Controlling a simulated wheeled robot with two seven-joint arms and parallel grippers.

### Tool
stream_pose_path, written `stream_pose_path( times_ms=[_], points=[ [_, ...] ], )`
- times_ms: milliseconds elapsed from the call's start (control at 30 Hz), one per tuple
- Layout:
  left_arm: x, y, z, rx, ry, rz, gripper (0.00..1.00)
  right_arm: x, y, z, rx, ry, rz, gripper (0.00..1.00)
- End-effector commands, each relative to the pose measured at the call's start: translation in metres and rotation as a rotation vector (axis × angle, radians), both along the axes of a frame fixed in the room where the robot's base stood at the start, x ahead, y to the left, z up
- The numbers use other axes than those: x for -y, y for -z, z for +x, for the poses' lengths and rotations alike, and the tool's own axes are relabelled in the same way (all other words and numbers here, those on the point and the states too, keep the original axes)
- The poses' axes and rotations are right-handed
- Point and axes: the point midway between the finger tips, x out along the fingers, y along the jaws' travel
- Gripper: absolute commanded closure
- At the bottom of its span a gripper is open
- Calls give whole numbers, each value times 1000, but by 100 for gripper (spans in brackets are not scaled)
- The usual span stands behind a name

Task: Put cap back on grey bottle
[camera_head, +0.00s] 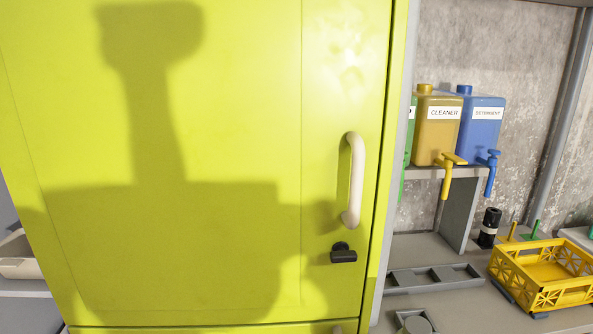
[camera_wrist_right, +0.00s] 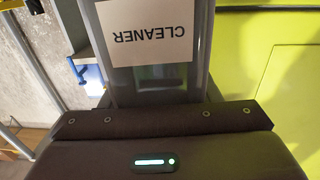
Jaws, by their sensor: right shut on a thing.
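In the right wrist view a grey bottle (camera_wrist_right: 122,90) with a white label reading CLEANER upside down stands out from my right gripper (camera_wrist_right: 160,88). The gripper is shut on it; its dark body fills the bottom of that view. The bottle's top and mouth are out of the picture, so I cannot tell how they stand. I see no cap that I can be sure of. A small round grey piece (camera_head: 417,325) sits in a square holder at the bottom of the head view, cut by the edge; I cannot tell what it is. Neither gripper shows in the head view.
A closed lime-green cabinet (camera_head: 230,260) with a pale handle (camera_head: 352,180) fills most of the head view. To its right, a shelf holds yellow (camera_head: 436,135) and blue (camera_head: 481,135) dispensers. Below are a black cylinder (camera_head: 491,219), a grey compartment tray (camera_head: 435,277) and a yellow crate (camera_head: 545,272).

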Motion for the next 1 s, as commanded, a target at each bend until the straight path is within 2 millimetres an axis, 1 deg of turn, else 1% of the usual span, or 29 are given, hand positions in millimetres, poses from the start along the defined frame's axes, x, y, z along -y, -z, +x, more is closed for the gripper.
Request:
stream_pose_path(
  times_ms=[100,533,633,767,867,1000],
  points=[
    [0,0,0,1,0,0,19,-1,2,-3,2,6,0,85],
    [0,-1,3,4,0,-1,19,-1,2,-3,3,5,1,85],
    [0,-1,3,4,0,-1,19,-5,2,-3,3,-14,-1,85],
    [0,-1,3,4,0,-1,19,-23,5,-6,3,-104,-4,85],
    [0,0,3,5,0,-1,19,-46,9,-9,3,-220,-6,85],
    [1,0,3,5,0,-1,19,-83,13,-13,5,-401,-6,85]
  ],
)
